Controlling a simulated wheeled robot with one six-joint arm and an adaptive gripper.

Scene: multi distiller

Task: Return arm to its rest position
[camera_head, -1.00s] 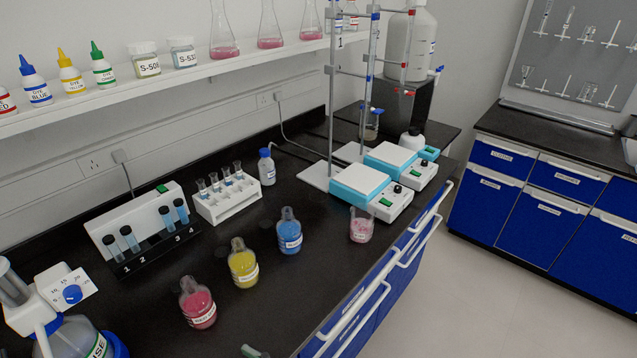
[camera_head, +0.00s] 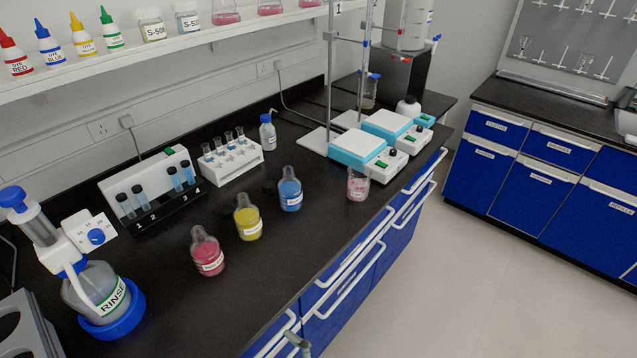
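A small grey-green tip (camera_head: 298,342) pokes in at the bottom edge of the head view, in front of the blue drawers below the bench edge. It looks like part of my gripper. The rest of my arm is out of view. I cannot tell whether the fingers are open or shut, and no held object shows.
The black bench (camera_head: 180,315) carries a red bottle (camera_head: 207,252), a yellow bottle (camera_head: 247,218), a blue bottle (camera_head: 290,190) and a pink-stained beaker (camera_head: 357,185). A rinse dispenser (camera_head: 100,290) stands at left, hotplates (camera_head: 365,152) at right. The floor (camera_head: 430,300) is clear.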

